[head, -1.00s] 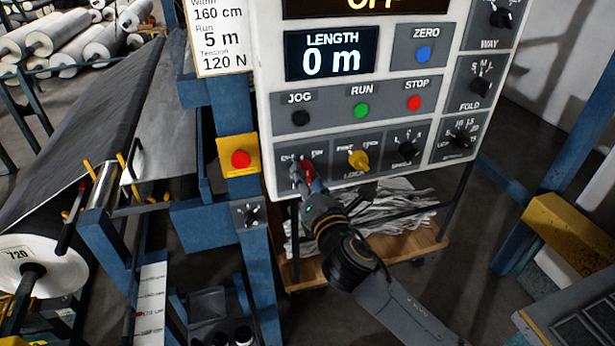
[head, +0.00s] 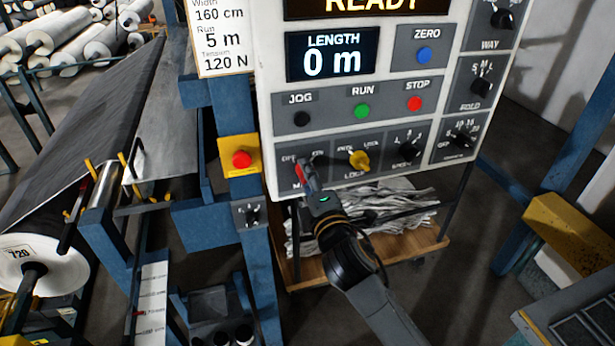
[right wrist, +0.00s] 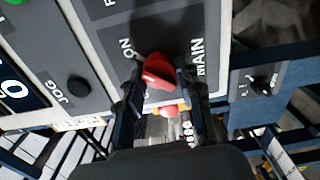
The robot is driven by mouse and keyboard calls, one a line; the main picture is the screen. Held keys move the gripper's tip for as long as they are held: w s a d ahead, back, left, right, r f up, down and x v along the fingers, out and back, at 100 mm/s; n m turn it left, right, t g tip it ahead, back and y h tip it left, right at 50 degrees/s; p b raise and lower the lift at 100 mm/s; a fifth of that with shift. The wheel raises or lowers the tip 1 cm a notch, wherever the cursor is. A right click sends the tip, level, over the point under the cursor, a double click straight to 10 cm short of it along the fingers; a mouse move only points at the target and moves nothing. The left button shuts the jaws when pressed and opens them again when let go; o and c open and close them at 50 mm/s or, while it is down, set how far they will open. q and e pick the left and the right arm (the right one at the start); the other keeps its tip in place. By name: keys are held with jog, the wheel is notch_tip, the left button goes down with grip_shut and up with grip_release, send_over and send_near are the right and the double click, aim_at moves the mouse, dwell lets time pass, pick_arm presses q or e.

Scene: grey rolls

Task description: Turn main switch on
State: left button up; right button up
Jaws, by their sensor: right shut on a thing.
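The main switch (head: 300,173) is a red knob at the lower left of the control panel, with OFF and ON marks above it. My right gripper (head: 307,178) is shut on this knob and hides part of it. In the right wrist view the red main switch (right wrist: 158,72) sits between the two fingers of my right gripper (right wrist: 158,88), beside the words ON and MAIN. The panel's top display (head: 385,5) reads READY. My left gripper is not in view.
A yellow lock knob (head: 359,160) is just right of the main switch. Green run (head: 362,111) and red stop (head: 414,104) buttons are above. A red emergency button (head: 242,159) is on the post at left. A wooden shelf (head: 400,252) with grey cloth stands below.

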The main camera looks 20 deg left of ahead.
jog(key=shift+m, duration=0.5)
jog(key=o, duration=1.2)
jog(key=v, duration=1.2)
